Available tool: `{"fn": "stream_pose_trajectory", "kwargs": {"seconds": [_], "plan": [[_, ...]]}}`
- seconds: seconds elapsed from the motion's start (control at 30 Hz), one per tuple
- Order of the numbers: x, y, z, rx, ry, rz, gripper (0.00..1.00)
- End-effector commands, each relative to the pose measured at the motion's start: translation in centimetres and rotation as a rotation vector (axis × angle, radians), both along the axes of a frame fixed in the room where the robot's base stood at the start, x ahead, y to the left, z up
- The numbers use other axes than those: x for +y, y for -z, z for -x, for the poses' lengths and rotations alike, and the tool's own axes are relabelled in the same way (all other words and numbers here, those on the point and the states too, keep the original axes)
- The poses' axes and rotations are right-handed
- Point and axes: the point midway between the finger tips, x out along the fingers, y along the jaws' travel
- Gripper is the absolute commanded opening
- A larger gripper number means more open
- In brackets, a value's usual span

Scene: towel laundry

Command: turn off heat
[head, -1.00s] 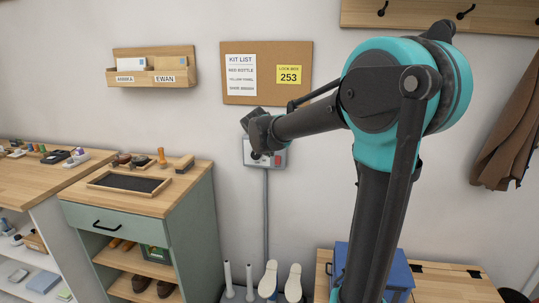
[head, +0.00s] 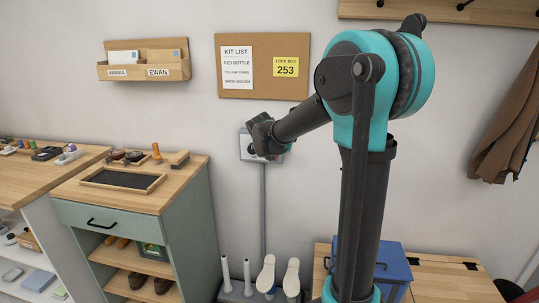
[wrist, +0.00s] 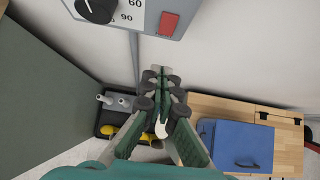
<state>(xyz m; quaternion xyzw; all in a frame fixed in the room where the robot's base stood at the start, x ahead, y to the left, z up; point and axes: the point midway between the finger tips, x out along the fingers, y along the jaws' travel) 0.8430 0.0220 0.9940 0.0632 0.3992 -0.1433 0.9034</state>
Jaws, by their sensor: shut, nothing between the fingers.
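A grey control box (head: 246,147) hangs on the wall below the cork board, mostly covered by my gripper (head: 262,138) in the head view. In the wrist view the box (wrist: 150,14) is at the top edge, partly cut off. It bears a black dial (wrist: 97,8) with a scale showing 60 and 90, and a red rocker switch (wrist: 168,24) to the right of the dial. My gripper (wrist: 165,76) is shut and empty; its tips appear below the box in that view, apart from the switch. I cannot tell the switch's position.
A grey conduit (head: 263,205) runs down from the box to a boot rack (head: 245,293) with upright tubes. A green cabinet (head: 190,220) stands to the left, and a blue box (head: 392,262) on a wooden bench to the right. The wall around the control box is clear.

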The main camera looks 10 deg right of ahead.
Motion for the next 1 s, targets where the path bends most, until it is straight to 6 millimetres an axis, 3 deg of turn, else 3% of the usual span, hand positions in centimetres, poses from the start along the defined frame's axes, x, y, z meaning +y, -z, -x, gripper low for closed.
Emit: {"fn": "stream_pose_trajectory", "kwargs": {"seconds": [0.23,0.5,1.0], "plan": [[-0.9,3.3,-2.8,0.000,0.001,-0.001,0.00],[-1.9,3.6,-5.9,0.000,0.000,0.000,0.00],[-2.1,3.8,-6.5,-0.007,0.000,0.002,0.00]]}}
